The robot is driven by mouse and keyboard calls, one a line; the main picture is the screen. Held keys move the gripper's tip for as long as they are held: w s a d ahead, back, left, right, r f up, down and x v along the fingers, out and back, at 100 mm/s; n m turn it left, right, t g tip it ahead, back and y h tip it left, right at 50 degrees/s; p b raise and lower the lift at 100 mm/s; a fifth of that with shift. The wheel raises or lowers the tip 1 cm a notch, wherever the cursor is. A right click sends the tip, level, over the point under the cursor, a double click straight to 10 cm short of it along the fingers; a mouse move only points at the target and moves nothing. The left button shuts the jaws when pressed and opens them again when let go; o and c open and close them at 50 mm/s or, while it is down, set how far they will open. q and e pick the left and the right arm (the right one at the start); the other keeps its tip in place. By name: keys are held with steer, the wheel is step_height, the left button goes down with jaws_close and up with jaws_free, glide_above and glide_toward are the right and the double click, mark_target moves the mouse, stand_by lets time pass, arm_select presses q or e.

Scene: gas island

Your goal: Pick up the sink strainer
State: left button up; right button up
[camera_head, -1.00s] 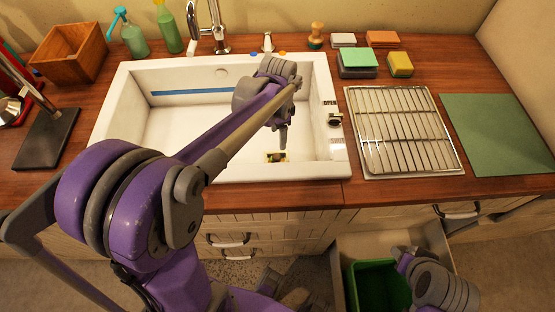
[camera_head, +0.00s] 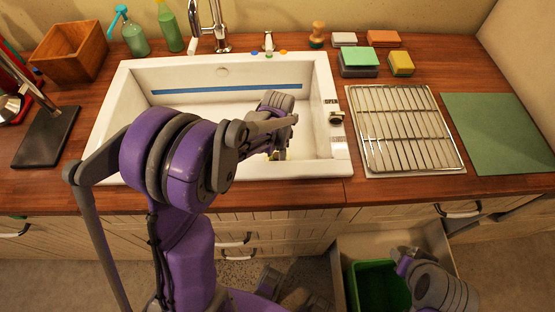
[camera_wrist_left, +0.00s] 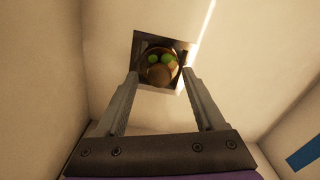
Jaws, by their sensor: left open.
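In the left wrist view the sink strainer (camera_wrist_left: 145,52) sits in a square dark drain opening in the sink floor. Green and brown bits lie in it. My left gripper (camera_wrist_left: 160,73) is open and empty, one finger on each side of the strainer in the picture. I cannot tell how far above it the tips are. In the head view my left gripper (camera_head: 275,154) points down into the white sink (camera_head: 125,125), near its front wall. The gripper and wrist mostly hide the strainer there. My right arm shows at the lower right; its gripper fingers are out of view.
A metal drying rack (camera_head: 405,130) and a green mat (camera_head: 495,133) lie right of the sink. Sponges (camera_head: 358,62) and a brush (camera_head: 316,36) stand behind. The faucet (camera_head: 220,25) rises at the back. Below, an open drawer holds a green bin (camera_head: 378,285).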

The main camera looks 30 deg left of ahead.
arm_select(q)
steer(key=shift+c, duration=0.2)
jaws_close()
steer(key=shift+r, duration=0.1)
